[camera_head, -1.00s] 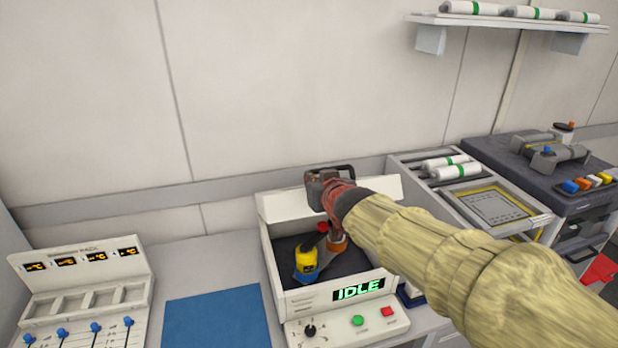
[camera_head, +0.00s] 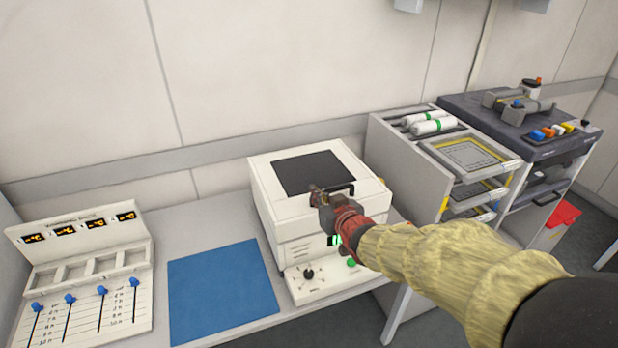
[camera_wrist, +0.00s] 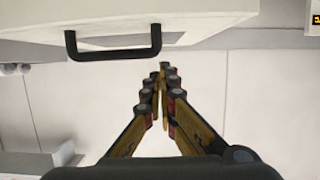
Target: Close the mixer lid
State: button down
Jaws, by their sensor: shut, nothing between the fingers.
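The mixer (camera_head: 304,245) is a white box on the bench in the head view. Its lid (camera_head: 262,172), white with a dark window, lies down over the top of the box. A black handle (camera_head: 340,188) sits on the lid's front edge; it also shows in the wrist view (camera_wrist: 113,53). My gripper (camera_head: 316,191) is at the lid's front edge, beside the handle. In the wrist view its fingers (camera_wrist: 162,72) are together and empty, just below the handle, not around it. My arm hides part of the mixer's front and its display.
A blue mat (camera_head: 225,283) lies left of the mixer, with a slider rack (camera_head: 85,270) farther left. A trolley with trays and white cylinders (camera_head: 432,126) stands right of the mixer. A dark trolley (camera_head: 500,130) stands beyond it.

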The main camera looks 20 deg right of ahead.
notch_tip(320, 180, down, 8)
jog(key=s+b, duration=0.2)
jog(key=b, duration=0.2)
jog(key=shift+s+d+f, duration=0.15)
jog(key=shift+s+f, duration=0.05)
